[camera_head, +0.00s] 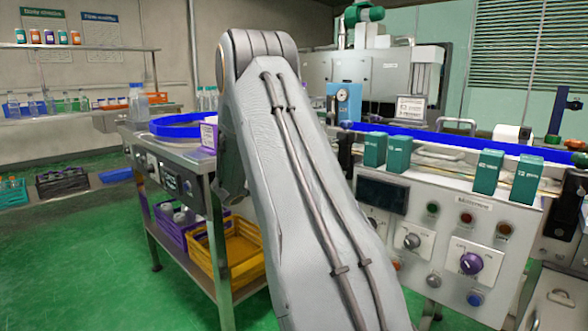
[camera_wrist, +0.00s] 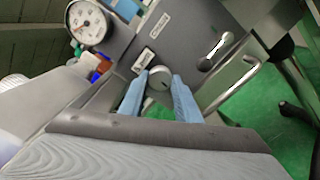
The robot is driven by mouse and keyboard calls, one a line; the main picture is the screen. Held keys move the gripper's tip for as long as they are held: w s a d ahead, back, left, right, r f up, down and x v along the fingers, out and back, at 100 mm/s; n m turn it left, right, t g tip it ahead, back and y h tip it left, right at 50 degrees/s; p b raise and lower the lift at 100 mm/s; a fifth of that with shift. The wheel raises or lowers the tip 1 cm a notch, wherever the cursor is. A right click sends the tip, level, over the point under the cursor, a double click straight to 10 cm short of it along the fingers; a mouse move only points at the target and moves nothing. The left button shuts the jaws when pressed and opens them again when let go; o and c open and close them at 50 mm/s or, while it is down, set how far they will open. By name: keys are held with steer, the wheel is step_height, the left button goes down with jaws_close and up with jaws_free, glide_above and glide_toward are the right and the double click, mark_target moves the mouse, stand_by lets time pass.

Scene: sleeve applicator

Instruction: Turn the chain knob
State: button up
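In the wrist view, a round grey knob (camera_wrist: 160,79) sits on a dark grey panel under a small white label too small to read. I cannot tell whether this is the chain knob. My gripper (camera_wrist: 160,78) has its two blue fingers on either side of the knob. The fingertips are very close to its sides, but I cannot tell whether they touch it. In the head view, my arm hides the gripper. A control panel there carries a grey knob (camera_head: 412,241) and a dark purple knob (camera_head: 471,263); their labels are not readable.
A pressure gauge (camera_wrist: 87,22) and a metal handle (camera_wrist: 217,50) are near the knob in the wrist view. In the head view, several green boxes (camera_head: 488,172) stand above the control panel. A steel cart (camera_head: 215,235) holds a yellow crate (camera_head: 243,258).

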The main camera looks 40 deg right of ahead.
steer(key=o, duration=0.4)
steer(key=shift+a, duration=0.1)
steer(key=a+p, duration=0.1)
steer(key=a, duration=0.6)
steer(key=shift+s+a, duration=0.3)
